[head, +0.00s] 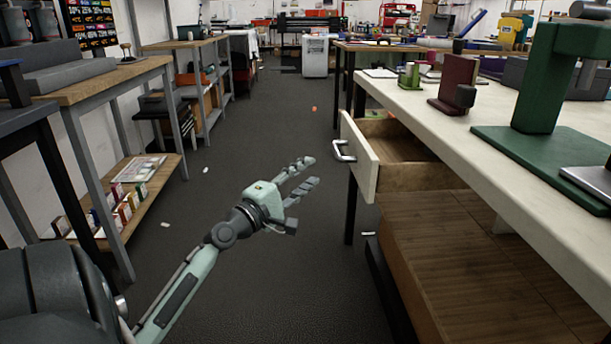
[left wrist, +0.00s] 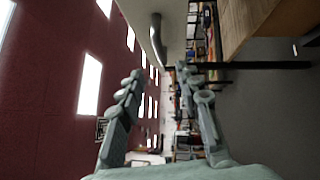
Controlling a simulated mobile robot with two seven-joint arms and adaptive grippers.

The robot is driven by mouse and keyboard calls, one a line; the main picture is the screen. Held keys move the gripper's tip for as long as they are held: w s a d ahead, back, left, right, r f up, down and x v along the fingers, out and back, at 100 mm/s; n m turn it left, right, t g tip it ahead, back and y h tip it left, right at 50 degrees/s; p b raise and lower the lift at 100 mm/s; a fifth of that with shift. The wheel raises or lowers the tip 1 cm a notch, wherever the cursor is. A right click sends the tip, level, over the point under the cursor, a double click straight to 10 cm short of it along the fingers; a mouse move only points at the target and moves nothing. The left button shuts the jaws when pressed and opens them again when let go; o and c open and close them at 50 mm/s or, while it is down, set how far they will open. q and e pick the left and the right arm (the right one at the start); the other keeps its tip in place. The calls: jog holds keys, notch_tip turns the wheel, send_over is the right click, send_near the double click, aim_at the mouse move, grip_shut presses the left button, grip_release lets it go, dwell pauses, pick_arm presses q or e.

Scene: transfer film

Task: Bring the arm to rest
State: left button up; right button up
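My left gripper (head: 306,177) is stretched out over the dark floor in the middle of the head view, left of an open drawer. Its two fingers are spread apart with nothing between them. The left wrist view also shows the left gripper (left wrist: 160,82) open and empty, with the picture turned sideways. The gripper is apart from the drawer's handle (head: 342,151). My right gripper is not in either view.
The open drawer (head: 361,160) juts out from the white-topped workbench (head: 440,125) on the right. A green press (head: 545,90) stands on that bench. Shelves (head: 150,195) line the left side. The aisle floor (head: 270,120) is mostly clear, with small litter.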

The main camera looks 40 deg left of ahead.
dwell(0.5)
pick_arm(q)
jog(key=s+d+f+m+g+h+p, duration=0.1)
jog(key=s+d+f+m+g+h, duration=0.15)
jog(key=d+f+m+g, duration=0.7)
jog(key=s+d+f+m+t+h+p, duration=0.15)
jog(key=s+d+f+m, duration=0.35)
jog(key=f, duration=0.9)
jog(key=s+d+f+m+g+y, duration=0.2)
jog(key=s+d+f+m+g, duration=0.1)
jog(key=s, duration=0.4)
jog(key=s+d+f+m+g+y+p, duration=0.1)
jog(key=s+d+f+m+g+y, duration=0.1)
jog(key=s+f, duration=0.6)
jog(key=d+m+g, duration=0.1)
jog(key=m+g, duration=0.1)
jog(key=g, duration=0.1)
jog(key=shift+f+p, duration=0.15)
jog(key=shift+p, duration=0.15)
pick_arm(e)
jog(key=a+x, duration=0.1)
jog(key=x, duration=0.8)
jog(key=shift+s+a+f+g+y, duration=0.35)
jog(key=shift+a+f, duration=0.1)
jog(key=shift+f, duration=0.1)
